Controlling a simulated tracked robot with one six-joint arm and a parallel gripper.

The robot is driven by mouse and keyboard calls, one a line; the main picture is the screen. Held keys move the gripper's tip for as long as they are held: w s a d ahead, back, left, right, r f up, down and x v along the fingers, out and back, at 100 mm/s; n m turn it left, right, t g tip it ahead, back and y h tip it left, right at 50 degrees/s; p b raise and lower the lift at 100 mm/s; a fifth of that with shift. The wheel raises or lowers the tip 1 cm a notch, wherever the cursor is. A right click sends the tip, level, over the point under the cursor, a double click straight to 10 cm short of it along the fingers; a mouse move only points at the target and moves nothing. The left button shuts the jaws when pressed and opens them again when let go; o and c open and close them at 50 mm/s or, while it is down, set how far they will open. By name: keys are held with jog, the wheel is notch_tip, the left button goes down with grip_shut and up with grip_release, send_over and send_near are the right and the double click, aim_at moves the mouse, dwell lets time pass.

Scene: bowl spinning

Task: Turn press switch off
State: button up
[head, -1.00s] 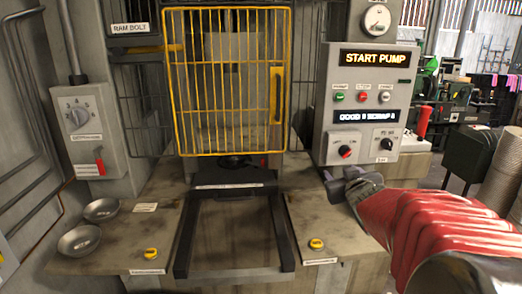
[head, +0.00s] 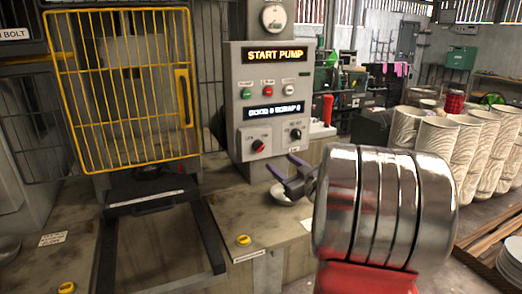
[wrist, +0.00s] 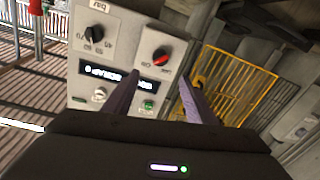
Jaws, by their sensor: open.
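The grey control panel (head: 268,100) carries a red-marked knob (head: 258,146) at lower left and a black knob (head: 295,134) at right. Green, red and white buttons sit above. Its lit sign reads START PUMP. I cannot read which knob is the press switch. My gripper (head: 280,162) is open and empty, just below and right of the red-marked knob in the head view. In the wrist view the panel is upside down; the red-marked knob (wrist: 160,57) shows beyond and between the purple fingertips (wrist: 160,78), apparently not touched. The black knob (wrist: 95,33) is to the left.
A yellow cage door (head: 125,85) stands left of the panel. A metal bowl (head: 288,196) sits on the bench below my gripper. A yellow button (head: 243,240) is on the bench front. Stacked pale cylinders (head: 435,135) stand to the right.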

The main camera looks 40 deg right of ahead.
aim_at(261, 148)
jog(key=x, duration=1.3)
jog(key=shift+w, duration=0.4)
jog(key=shift+d, duration=0.1)
jog(key=shift+c, duration=0.7)
jog(key=c, duration=0.9)
